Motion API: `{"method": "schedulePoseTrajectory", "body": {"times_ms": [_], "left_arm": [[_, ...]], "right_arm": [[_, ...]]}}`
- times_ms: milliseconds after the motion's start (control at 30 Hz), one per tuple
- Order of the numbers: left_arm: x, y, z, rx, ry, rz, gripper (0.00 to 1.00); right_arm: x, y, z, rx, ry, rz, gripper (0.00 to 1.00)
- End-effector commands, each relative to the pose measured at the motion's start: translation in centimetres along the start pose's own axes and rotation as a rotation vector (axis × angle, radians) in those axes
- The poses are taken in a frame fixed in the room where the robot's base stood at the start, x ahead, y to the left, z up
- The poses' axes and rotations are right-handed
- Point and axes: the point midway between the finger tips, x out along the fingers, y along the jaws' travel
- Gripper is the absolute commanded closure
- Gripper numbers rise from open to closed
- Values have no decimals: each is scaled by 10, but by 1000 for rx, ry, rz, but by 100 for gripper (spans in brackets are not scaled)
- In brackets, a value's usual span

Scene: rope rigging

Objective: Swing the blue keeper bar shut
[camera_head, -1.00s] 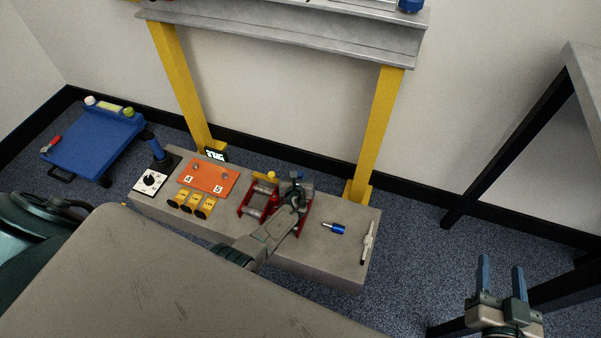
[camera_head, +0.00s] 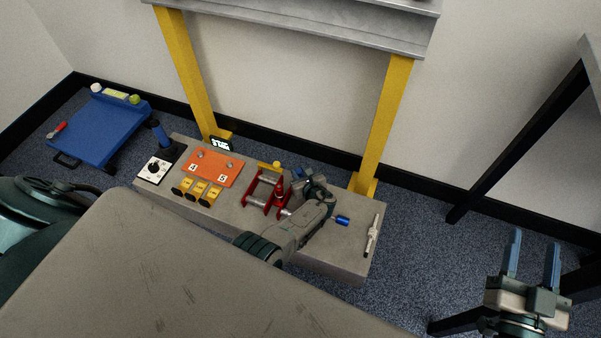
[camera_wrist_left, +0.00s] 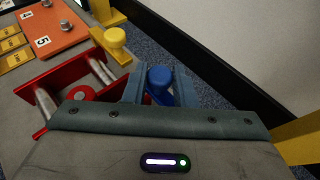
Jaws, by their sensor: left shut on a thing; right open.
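The red roller frame (camera_head: 262,196) stands on the grey bench, with metal rollers between its red sides. It also shows at the left of the left wrist view (camera_wrist_left: 55,72). My left gripper (camera_head: 313,184) is low over the bench, just right of the frame. In the left wrist view its blue fingers (camera_wrist_left: 160,90) are shut on a round blue knob (camera_wrist_left: 160,77), which appears to be the keeper bar's handle. The rest of the bar is hidden by my gripper. My right gripper (camera_head: 533,252) is open and empty, off to the right, away from the bench.
A yellow knob (camera_wrist_left: 115,38) stands at the frame's far side. An orange plate (camera_head: 212,167) and yellow tags lie left. A blue cylinder (camera_head: 342,220) and a white pin (camera_head: 373,236) lie right. Yellow posts (camera_head: 385,125) rise behind the bench.

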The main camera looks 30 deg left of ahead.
Motion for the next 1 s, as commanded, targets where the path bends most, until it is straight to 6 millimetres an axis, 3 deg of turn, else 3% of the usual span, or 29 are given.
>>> {"method": "schedulePoseTrajectory", "body": {"times_ms": [467, 500, 600, 1000], "left_arm": [[0, 2, 1, -5, -2, 17, 100], [0, 2, 1, -5, -2, 17, 72], [0, 2, 0, -5, -1, 16, 53], [-4, 1, 0, -5, 1, 14, 53]], "right_arm": [[2, 0, -6, -4, 30, -1, 50], [2, 0, -6, -4, 30, -1, 50], [2, 0, -6, -4, 30, 0, 50], [1, 0, -2, 0, 4, 0, 50]]}}
